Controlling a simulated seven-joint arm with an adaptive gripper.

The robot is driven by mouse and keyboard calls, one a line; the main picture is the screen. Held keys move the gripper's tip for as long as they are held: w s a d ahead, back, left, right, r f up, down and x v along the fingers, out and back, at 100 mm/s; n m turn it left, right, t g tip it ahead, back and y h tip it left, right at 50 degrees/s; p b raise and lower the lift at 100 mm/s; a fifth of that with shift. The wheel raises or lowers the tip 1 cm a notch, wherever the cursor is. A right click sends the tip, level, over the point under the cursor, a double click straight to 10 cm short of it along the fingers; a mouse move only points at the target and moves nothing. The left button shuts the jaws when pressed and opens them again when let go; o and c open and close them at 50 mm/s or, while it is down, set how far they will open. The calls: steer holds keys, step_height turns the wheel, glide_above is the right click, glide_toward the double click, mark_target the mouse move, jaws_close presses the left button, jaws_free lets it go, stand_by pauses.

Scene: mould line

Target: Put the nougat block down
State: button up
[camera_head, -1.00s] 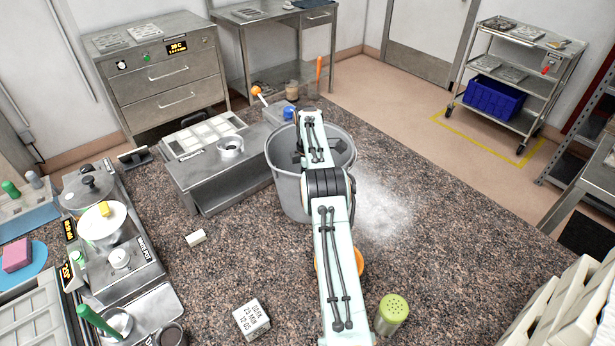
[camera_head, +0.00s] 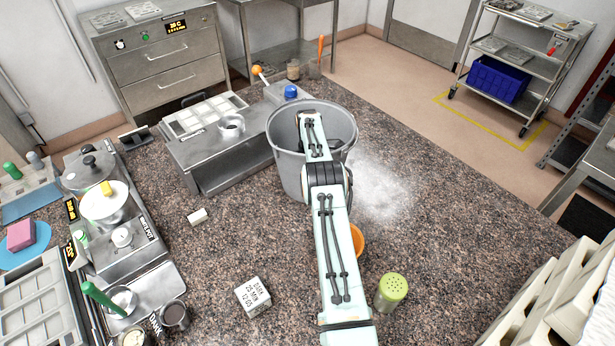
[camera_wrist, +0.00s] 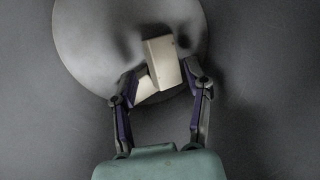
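A pale cream block (camera_wrist: 165,62), which looks like the nougat block, is between the fingertips of my gripper (camera_wrist: 163,72) in the wrist view. The fingers appear to touch it on both sides, over a round grey surface. A second pale piece (camera_wrist: 147,90) shows below left; I cannot tell if it is part of the same block. In the head view my arm reaches into the grey bucket (camera_head: 287,160), which hides my gripper and the block. Whether the block touches the bottom is unclear.
A steel stand with a moulded tray (camera_head: 203,113) is left of the bucket. A small white block (camera_head: 197,216), a labelled cube (camera_head: 252,295) and a green shaker (camera_head: 391,291) stand on the speckled counter (camera_head: 450,215). White powder (camera_head: 382,188) lies right of the bucket.

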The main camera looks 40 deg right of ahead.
step_height(320, 180, up, 12)
steer(key=shift+r, duration=0.25)
stand_by(0.4)
stand_by(0.4)
